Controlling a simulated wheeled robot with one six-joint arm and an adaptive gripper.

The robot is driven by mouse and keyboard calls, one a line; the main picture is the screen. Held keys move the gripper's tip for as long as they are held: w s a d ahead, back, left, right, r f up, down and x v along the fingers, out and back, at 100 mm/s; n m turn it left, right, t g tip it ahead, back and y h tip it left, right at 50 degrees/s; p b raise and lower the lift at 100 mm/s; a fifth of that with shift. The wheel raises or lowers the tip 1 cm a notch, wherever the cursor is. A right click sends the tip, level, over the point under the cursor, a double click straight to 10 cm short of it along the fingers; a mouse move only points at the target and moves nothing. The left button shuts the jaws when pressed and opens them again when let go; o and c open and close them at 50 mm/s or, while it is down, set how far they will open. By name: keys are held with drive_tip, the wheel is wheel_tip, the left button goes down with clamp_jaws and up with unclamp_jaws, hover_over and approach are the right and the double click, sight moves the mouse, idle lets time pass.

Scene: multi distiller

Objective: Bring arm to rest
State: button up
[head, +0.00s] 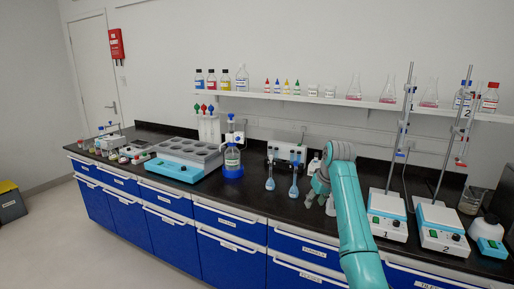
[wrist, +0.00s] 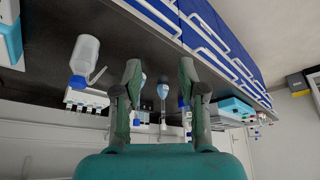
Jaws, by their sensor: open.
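My teal arm (head: 352,205) reaches up over the front of the black bench and bends down at its elbow. My gripper (head: 321,190) hangs above the bench, right of two flasks with blue liquid, the left flask (head: 270,178) and the right flask (head: 294,182). In the wrist view, which looks upside down, the two fingers of my gripper (wrist: 158,75) are spread wide with nothing between them. A flask (wrist: 163,92) shows beyond the fingers, apart from them. A white wash bottle (wrist: 84,55) stands to one side there.
The black bench (head: 256,205) is free along its front edge. Hotplate stands 1 (head: 387,226) and 2 (head: 441,238) with tall rods are right of my arm. A blue-capped bottle (head: 232,160) and a multi-well heater (head: 185,158) are left. A bottle shelf (head: 330,100) runs behind.

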drive_tip(key=s+f+t, duration=0.1)
drive_tip(key=s+f, duration=0.2)
drive_tip(key=f, duration=0.6)
drive_tip(key=s+f+m+t, duration=0.1)
drive_tip(key=s+f, duration=0.2)
drive_tip(key=f, duration=0.6)
drive_tip(key=s+f, duration=0.4)
drive_tip(key=f, duration=0.5)
drive_tip(key=s+a+f+m+t+h, duration=0.1)
drive_tip(key=s+f, duration=0.6)
drive_tip(key=s, duration=0.3)
drive_tip(key=s+f+t, duration=0.2)
drive_tip(key=s+f, duration=0.5)
drive_tip(key=s, duration=0.4)
drive_tip(key=s+r+t, duration=0.1)
drive_tip(key=s+r, duration=0.1)
drive_tip(key=s, duration=1)
drive_tip(key=s+r+t, duration=0.1)
drive_tip(key=s+r, duration=0.1)
drive_tip(key=s, duration=1)
drive_tip(key=s+r+m+t, duration=0.1)
drive_tip(key=s+r+t, duration=0.2)
drive_tip(key=s+r, duration=1.5)
wheel_tip(320, 180, up, 2)
drive_tip(key=shift+s+a+r, duration=0.1)
drive_tip(key=shift+s+a, duration=0.1)
drive_tip(key=shift+s, duration=0.05)
